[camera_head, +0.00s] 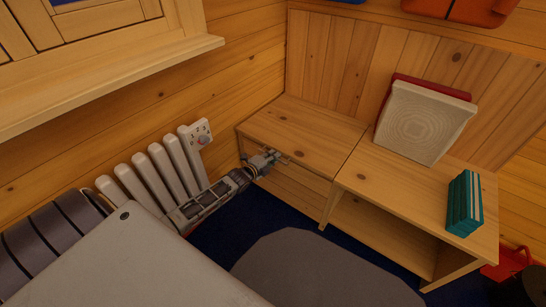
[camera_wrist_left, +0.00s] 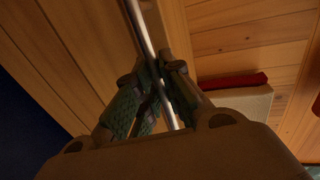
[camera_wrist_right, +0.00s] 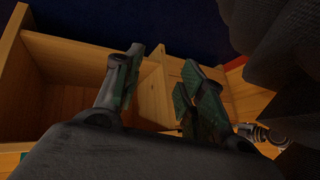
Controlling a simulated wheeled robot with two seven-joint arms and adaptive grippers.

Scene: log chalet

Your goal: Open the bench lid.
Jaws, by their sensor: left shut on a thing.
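The wooden bench lid (camera_head: 305,132) is the top of the left part of the bench and looks flat, with no clear gap under it. My left gripper (camera_head: 272,160) is at the lid's front edge. In the left wrist view, its fingers (camera_wrist_left: 160,85) are shut on a thin metal bar handle (camera_wrist_left: 143,30), which runs between them along the wood. My right gripper (camera_wrist_right: 157,85) shows only in the right wrist view. Its fingers are apart with nothing between them, and the bench (camera_wrist_right: 85,55) is behind them.
A pale cushion-like block (camera_head: 425,122) with a red thing behind it and teal books (camera_head: 463,203) stand on the right bench part. A white radiator (camera_head: 158,172) is along the left wall. A grey rug (camera_head: 320,272) lies on the floor before the bench.

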